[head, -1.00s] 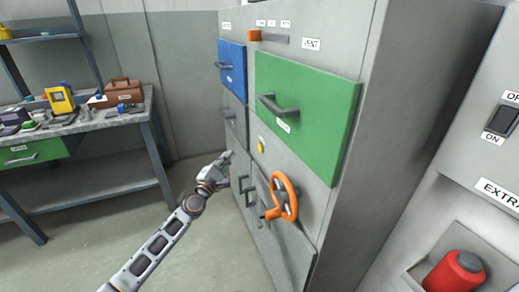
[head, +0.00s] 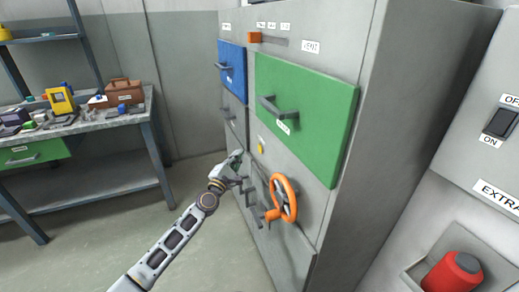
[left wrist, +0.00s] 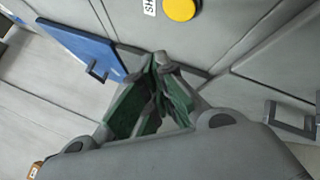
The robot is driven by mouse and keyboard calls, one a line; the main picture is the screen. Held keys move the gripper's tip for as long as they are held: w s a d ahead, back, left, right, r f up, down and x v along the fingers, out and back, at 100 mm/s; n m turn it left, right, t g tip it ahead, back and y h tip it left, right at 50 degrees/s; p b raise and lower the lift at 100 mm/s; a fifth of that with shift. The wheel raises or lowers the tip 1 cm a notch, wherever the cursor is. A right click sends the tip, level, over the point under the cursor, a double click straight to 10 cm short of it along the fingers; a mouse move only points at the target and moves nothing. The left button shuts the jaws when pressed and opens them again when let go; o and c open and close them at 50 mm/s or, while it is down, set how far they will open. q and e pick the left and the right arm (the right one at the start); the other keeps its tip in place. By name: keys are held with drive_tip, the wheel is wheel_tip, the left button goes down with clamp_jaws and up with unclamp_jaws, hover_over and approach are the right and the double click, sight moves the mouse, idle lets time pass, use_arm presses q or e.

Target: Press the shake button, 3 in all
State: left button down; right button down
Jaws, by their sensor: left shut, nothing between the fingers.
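The round yellow button (head: 261,146) sits on the front of the grey cabinet, below the green drawer and above the orange wheel. In the left wrist view the yellow button (left wrist: 179,9) is at the top edge, partly cut off, beside a label starting "SH". My left gripper (head: 237,156) is shut and empty, to the left of the button in the head view and apart from it. In the left wrist view its green-padded fingers (left wrist: 158,62) meet at the tips, below the button. My right gripper is not in view.
The grey cabinet has a blue drawer (head: 232,70), a green drawer (head: 310,115) and an orange wheel (head: 284,198) jutting out near my left gripper. A workbench (head: 100,123) with tools stands at left. A red knob (head: 453,272) and a switch (head: 502,122) are at right.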

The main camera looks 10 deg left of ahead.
use_arm(q)
drive_tip(key=shift+w+d, duration=0.65)
drive_tip(key=shift+d, duration=0.3)
drive_tip(key=shift+w+d, duration=0.6)
drive_tip(key=shift+d, duration=0.35)
drive_tip(key=shift+w+d, duration=0.5)
drive_tip(key=shift+d, duration=0.2)
idle(1.6)
drive_tip(key=shift+s+a, duration=0.15)
idle(0.3)
drive_tip(key=shift+s+a, duration=0.35)
drive_tip(key=shift+a, duration=0.2)
drive_tip(key=shift+a, duration=0.1)
drive_tip(key=shift+s+a, duration=0.7)
drive_tip(key=shift+a, duration=0.3)
drive_tip(key=shift+s+a, duration=0.7)
drive_tip(key=shift+a, duration=0.25)
